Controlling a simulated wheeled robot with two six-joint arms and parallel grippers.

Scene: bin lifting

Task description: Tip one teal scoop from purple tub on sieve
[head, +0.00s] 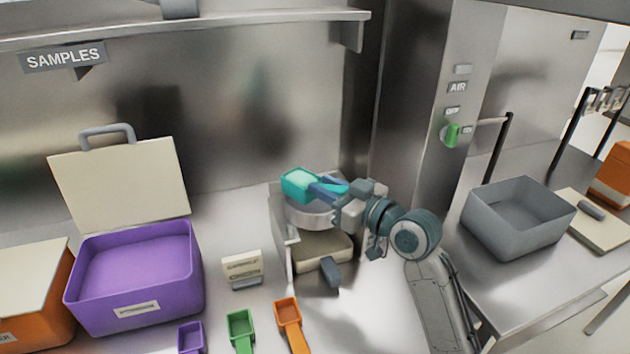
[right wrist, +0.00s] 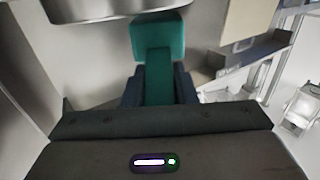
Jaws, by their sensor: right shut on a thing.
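My right gripper (head: 336,194) is shut on the handle of the teal scoop (head: 300,183). It holds the scoop above the round metal sieve (head: 308,217), at the back middle of the bench. In the right wrist view the scoop (right wrist: 158,43) extends away from between the fingers. I cannot tell whether the scoop holds anything. The scoop and gripper hide much of the sieve's top. The purple tub (head: 140,312) stands at the left with its filling level and purple; its pale lid (head: 120,180) is upright behind it. My left gripper is not in view.
Purple (head: 191,338), green (head: 241,330) and orange (head: 291,322) scoops lie at the front. An orange tub (head: 40,300) is far left. A grey bin (head: 515,222) is right.

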